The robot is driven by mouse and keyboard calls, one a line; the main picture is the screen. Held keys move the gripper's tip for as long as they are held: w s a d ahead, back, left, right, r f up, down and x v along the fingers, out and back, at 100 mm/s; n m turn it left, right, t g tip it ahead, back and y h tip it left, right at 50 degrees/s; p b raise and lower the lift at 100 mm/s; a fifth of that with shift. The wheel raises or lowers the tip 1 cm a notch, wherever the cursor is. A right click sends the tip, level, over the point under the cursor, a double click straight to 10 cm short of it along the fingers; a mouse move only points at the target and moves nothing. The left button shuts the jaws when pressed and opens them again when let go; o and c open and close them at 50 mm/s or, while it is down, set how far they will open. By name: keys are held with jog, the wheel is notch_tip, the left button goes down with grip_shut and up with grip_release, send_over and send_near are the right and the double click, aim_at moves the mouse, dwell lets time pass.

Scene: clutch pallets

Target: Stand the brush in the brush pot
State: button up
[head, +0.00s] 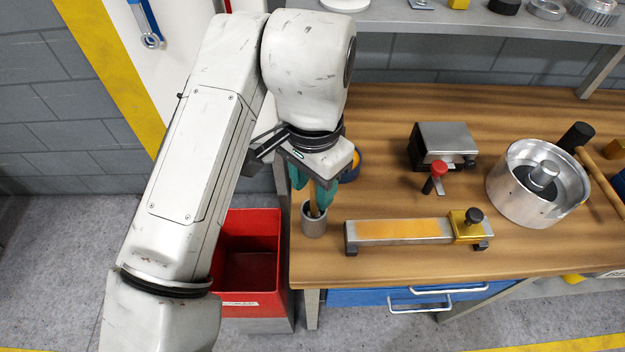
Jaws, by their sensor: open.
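The brush pot (314,224) is a small grey metal cylinder at the left front corner of the wooden bench. The brush (314,205) shows as a thin tan stick that goes down into the pot's mouth. Its upper part is hidden by my gripper, and its lower end is hidden inside the pot. My gripper (312,195) points down just above the pot. Its green fingertips are apart, one on each side of the brush.
A steel bar fixture (400,231) with a yellow clamp lies right of the pot. A grey block device (444,142) with a red knob and a round metal housing (538,184) stand farther right. A red bin (246,250) is below the bench's left edge.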

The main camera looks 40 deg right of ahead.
notch_tip(320, 180, up, 11)
jog(key=shift+f+p, duration=0.1)
jog(key=shift+p, duration=0.2)
dwell(0.4)
dwell(0.7)
